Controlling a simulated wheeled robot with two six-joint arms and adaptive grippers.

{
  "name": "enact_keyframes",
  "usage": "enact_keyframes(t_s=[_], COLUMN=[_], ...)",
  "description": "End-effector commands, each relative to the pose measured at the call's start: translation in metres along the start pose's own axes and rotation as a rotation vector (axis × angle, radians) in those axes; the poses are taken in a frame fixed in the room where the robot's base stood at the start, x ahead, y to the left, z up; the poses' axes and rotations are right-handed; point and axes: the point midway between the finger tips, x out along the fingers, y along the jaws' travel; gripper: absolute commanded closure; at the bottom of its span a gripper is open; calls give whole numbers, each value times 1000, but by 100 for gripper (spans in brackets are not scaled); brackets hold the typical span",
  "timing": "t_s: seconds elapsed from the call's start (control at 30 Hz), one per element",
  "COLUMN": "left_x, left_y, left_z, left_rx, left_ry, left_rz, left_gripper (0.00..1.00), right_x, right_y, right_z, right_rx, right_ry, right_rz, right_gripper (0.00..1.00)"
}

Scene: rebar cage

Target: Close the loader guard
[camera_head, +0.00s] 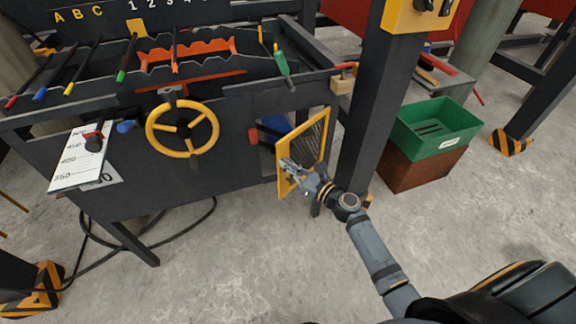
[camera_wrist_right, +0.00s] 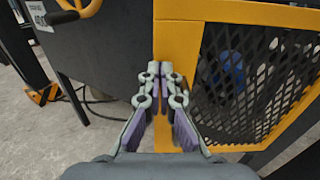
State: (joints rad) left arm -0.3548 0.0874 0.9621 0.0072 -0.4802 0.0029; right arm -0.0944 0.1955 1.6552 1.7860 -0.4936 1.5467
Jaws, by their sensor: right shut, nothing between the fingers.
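The loader guard (camera_head: 281,178) is a yellow-framed door with dark mesh on the front of the dark machine. It stands swung outward, open, at the right of the machine's front panel. In the right wrist view the guard's yellow frame (camera_wrist_right: 178,60) stands upright just ahead, with the mesh to its right. My right gripper (camera_head: 287,164) is shut and empty, its fingertips (camera_wrist_right: 161,68) in front of the frame's left upright. I cannot tell whether they touch it. A blue thing (camera_head: 277,127) shows in the opening behind the guard. My left gripper is not in view.
A yellow handwheel (camera_head: 183,128) and a white scale plate (camera_head: 82,158) are on the machine's front. A dark post (camera_head: 366,110) stands right of the guard. A green crate (camera_head: 437,128) sits on a brown box farther right. The floor in front is clear.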

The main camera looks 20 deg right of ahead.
Motion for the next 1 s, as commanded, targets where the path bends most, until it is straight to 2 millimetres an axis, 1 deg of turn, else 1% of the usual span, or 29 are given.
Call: enact_keyframes(t_s=[0.17,0.33,0.47,0.57,0.7,0.8,0.9,1.0], left_x=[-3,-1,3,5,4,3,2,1], left_y=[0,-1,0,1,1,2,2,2], left_z=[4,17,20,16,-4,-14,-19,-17], left_rx=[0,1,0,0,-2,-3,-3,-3], left_ry=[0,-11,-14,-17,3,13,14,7], left_rz=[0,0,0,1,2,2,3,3], left_gripper=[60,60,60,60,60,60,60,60], right_x=[15,43,66,82,101,111,119,123], right_y=[3,4,2,-2,-7,-11,-13,-15], right_z=[2,2,1,0,-1,-1,-1,0], right_rx=[5,6,6,0,0,0,0,0], right_ry=[-3,-4,-4,-2,-2,-1,-1,-1], right_rz=[-56,-160,-251,-250,-250,-250,-250,-249], right_gripper=[100,100,100,100,100,100,100,100])
